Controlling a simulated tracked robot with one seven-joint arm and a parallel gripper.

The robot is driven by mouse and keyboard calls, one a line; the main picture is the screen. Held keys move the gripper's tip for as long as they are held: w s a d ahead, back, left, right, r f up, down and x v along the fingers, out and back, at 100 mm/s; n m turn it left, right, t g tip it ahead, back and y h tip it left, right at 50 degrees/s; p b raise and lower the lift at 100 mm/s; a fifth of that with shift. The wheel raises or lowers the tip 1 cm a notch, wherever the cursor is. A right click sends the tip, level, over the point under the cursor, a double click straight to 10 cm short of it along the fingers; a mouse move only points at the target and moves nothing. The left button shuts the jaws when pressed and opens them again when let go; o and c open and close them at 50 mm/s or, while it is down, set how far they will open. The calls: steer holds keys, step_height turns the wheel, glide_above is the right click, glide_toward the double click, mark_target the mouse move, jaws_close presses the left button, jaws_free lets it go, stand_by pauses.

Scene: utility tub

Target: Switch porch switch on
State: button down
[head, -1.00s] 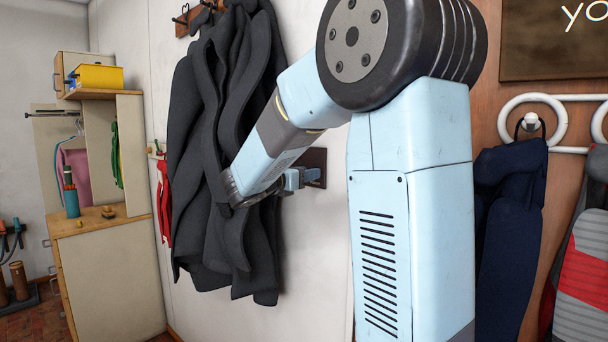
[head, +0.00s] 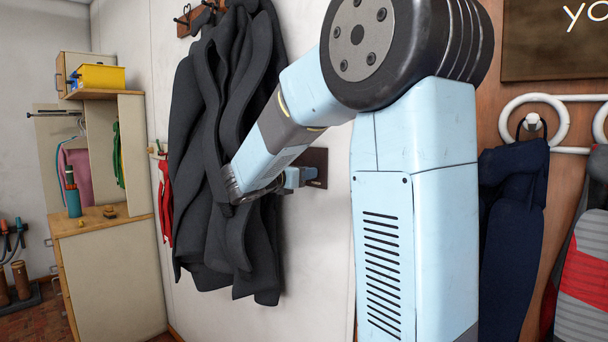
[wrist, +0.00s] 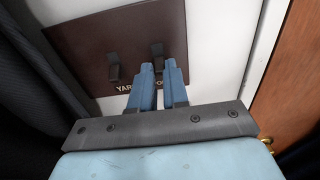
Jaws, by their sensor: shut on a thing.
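A dark brown switch plate (wrist: 88,38) is fixed to the white wall; it also shows in the head view (head: 319,160), partly behind my gripper. In the wrist view it bears two black levers. The left lever (wrist: 114,68) is above the lettering "YAR". The right lever (wrist: 156,50) is above a label mostly hidden by my fingers, and I take it as the porch switch. My gripper (wrist: 160,67) has its blue fingertips at the lower end of this right lever, shut on it with a narrow gap between the fingers. The lever's lower end is hidden.
Dark grey coats (head: 215,150) hang on the wall just left of my gripper and fill the wrist view's left side. A wooden panel (wrist: 290,75) stands to the right. A navy garment (head: 508,230) hangs there. The floor in front is mostly out of view.

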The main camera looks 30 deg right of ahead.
steer(key=y, duration=0.1)
steer(key=r+g+y, duration=0.1)
steer(key=y, duration=0.1)
steer(key=r+g+y, duration=0.1)
steer(key=y, duration=0.1)
steer(key=shift+d+r, duration=0.15)
steer(key=shift+d, duration=0.1)
steer(key=shift+d+r+g+y, duration=0.15)
steer(key=shift+r+g+y, duration=0.25)
steer(key=shift+y, duration=0.6)
steer(key=shift+d+r+g+y, duration=0.15)
steer(key=shift+r+g+y, duration=0.25)
steer(key=shift+y, duration=0.6)
steer(key=shift+f, duration=0.1)
steer(key=c, duration=1.1)
jaws_free()
steer(key=shift+w, duration=0.1)
steer(key=shift+a, duration=0.1)
steer(key=v, duration=1.4)
